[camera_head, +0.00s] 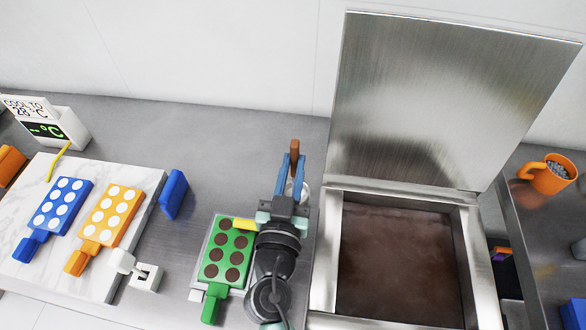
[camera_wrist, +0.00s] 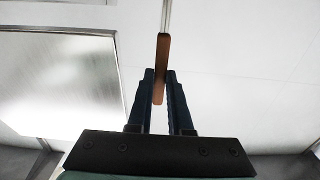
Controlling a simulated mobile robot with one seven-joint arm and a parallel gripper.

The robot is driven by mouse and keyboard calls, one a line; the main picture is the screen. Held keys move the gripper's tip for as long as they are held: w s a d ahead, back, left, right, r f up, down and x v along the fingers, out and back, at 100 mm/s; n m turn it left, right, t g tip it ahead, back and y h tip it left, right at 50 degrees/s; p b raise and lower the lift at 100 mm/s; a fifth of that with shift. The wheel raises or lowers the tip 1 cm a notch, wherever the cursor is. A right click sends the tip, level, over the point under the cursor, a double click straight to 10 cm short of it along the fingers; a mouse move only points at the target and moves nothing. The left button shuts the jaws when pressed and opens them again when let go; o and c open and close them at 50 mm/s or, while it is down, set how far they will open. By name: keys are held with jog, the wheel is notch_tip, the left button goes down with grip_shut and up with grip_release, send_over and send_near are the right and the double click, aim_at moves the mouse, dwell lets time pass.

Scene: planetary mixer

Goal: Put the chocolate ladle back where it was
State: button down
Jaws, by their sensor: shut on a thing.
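My gripper (camera_head: 293,162) is shut on the brown handle of the chocolate ladle (camera_head: 294,148). In the wrist view, the ladle (camera_wrist: 162,50) shows its brown handle between my two dark blue fingers (camera_wrist: 161,78), with a thin metal rod running on from it to the top edge. The ladle's bowl is not visible in either view. My gripper is over the counter, just left of the open steel chocolate tank (camera_head: 332,255). A pale, clear round thing (camera_head: 304,192) is partly hidden behind my gripper; I cannot tell what it is.
Left of my arm lies a green mould (camera_head: 214,262) with brown-filled cavities. A blue mould (camera_head: 70,192) and a yellow mould (camera_head: 122,215) lie on a marble slab (camera_head: 60,165). The tank's raised lid (camera_head: 440,100) stands high at the right. An orange mug (camera_head: 548,178) is farther right.

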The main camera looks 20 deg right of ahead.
jog(key=shift+f, duration=0.3)
jog(key=c, duration=0.8)
grip_release()
jog(key=shift+c, duration=0.2)
jog(key=shift+r, duration=0.1)
jog(key=shift+r, duration=0.2)
jog(key=b+v, duration=0.5)
jog(key=v, duration=0.7)
jog(key=shift+w, duration=0.1)
